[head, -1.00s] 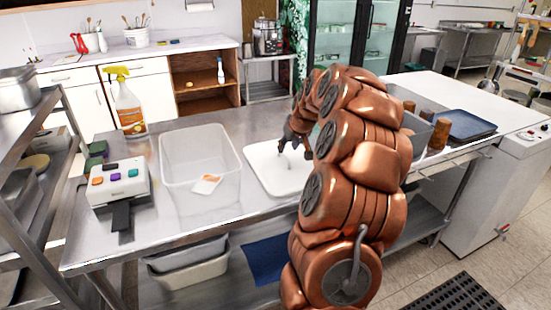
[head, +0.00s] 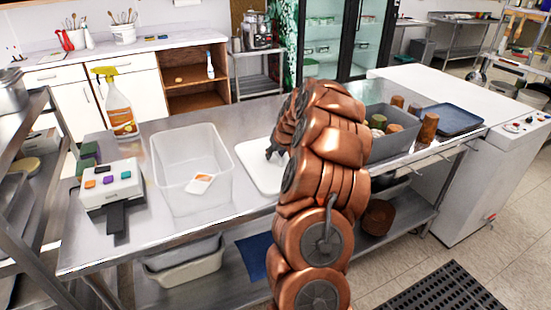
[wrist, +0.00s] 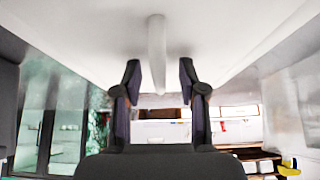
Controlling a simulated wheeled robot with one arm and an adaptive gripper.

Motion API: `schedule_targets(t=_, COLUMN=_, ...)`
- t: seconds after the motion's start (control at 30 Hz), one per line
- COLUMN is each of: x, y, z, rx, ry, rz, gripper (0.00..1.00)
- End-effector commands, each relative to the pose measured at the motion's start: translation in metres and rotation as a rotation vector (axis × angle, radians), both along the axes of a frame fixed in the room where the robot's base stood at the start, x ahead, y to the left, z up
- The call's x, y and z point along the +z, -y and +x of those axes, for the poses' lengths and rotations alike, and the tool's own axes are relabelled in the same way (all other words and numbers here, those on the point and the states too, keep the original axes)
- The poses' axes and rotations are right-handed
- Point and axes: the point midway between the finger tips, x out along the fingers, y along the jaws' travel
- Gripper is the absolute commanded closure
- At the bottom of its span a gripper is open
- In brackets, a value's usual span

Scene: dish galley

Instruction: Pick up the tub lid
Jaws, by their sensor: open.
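The tub lid (head: 252,172) is a flat white panel lying on the steel bench, just right of the clear tub (head: 190,145). My arm hides its right part in the head view. My gripper (head: 273,154) is low over the lid's far part. In the wrist view the lid's white surface (wrist: 75,32) fills the top, and a white upright handle (wrist: 157,50) stands out from it. My gripper (wrist: 160,75) is open there, with one dark finger on each side of the handle. A gap shows on both sides, so the handle is not gripped.
A label card (head: 199,183) shows in the clear tub. A spray bottle (head: 119,108) and a button box (head: 112,187) stand to the left. A grey bin (head: 393,145) with several cups and a blue tray (head: 452,119) are to the right. Bare steel lies behind the lid.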

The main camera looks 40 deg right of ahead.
Motion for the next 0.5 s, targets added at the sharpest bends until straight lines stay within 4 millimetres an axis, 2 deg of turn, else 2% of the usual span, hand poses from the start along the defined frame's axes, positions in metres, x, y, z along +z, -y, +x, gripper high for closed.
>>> schedule_targets(t=0.23, x=-0.0016, y=0.0006, z=0.001, rx=0.0, ry=0.001, rz=0.0, gripper=0.58)
schedule_targets(t=0.5, x=-0.0014, y=0.0007, z=0.0008, rx=0.0, ry=0.001, rz=0.0, gripper=0.86)
